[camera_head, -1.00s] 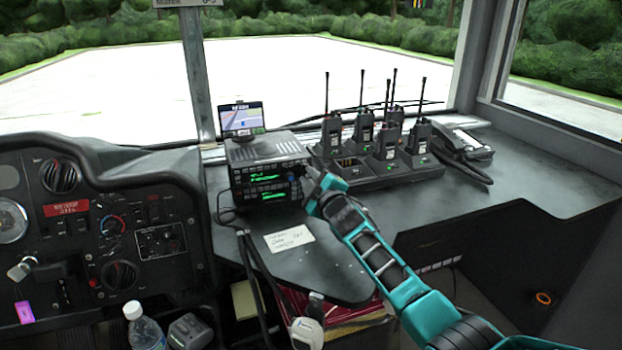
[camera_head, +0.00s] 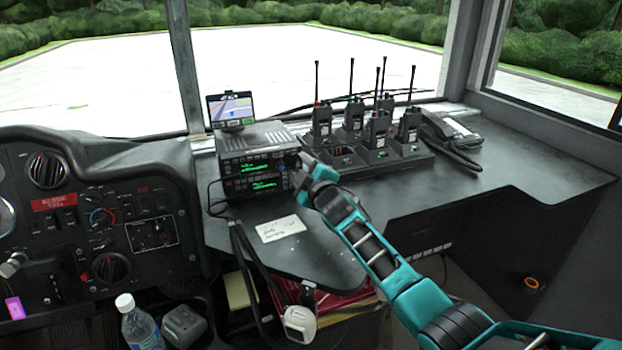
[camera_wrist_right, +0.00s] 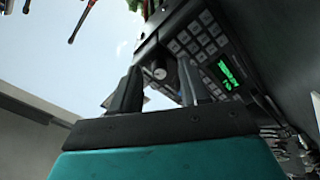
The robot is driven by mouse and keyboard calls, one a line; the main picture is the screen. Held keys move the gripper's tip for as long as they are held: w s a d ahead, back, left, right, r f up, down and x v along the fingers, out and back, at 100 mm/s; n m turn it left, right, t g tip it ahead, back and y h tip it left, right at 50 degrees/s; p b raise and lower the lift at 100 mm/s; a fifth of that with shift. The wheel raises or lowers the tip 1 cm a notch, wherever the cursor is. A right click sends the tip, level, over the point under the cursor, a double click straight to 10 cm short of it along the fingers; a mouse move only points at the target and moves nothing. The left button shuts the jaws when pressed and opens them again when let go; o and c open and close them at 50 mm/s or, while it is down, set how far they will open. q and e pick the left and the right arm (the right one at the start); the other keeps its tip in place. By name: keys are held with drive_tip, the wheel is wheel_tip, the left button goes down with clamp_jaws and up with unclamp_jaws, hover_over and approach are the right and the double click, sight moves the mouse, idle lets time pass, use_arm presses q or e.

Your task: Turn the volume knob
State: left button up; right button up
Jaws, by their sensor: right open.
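The radio unit (camera_head: 250,137) stands on the dash ledge, a stack of two dark faces with lit green displays. My right gripper (camera_head: 298,172) is at the right end of its front. In the right wrist view, the gripper (camera_wrist_right: 160,74) is open, with one finger on each side of a dark round knob (camera_wrist_right: 172,73) on the radio's button panel (camera_wrist_right: 205,38). A small light-coloured round end shows beside it. I cannot tell whether the fingers touch the knob. In the head view my gripper hides the knob. My left gripper is not in view.
Several handheld radios stand in a charger (camera_head: 400,163) just right of my gripper, with a corded handset (camera_head: 455,135) beyond. A small screen (camera_head: 231,109) stands behind the radio unit. A paper note (camera_head: 281,229) lies on the ledge in front.

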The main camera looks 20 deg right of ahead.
drive_tip(key=shift+s, duration=0.45)
drive_tip(key=s+p, duration=0.1)
drive_tip(key=s, duration=0.6)
drive_tip(key=s+d+p, duration=0.1)
drive_tip(key=s, duration=0.2)
drive_tip(key=shift+s+p, duration=0.2)
drive_tip(key=shift+p, duration=0.1)
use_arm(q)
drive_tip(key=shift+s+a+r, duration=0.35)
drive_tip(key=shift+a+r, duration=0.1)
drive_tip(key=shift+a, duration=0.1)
use_arm(e)
drive_tip(key=shift+s, duration=0.6)
drive_tip(key=shift+c, duration=0.3)
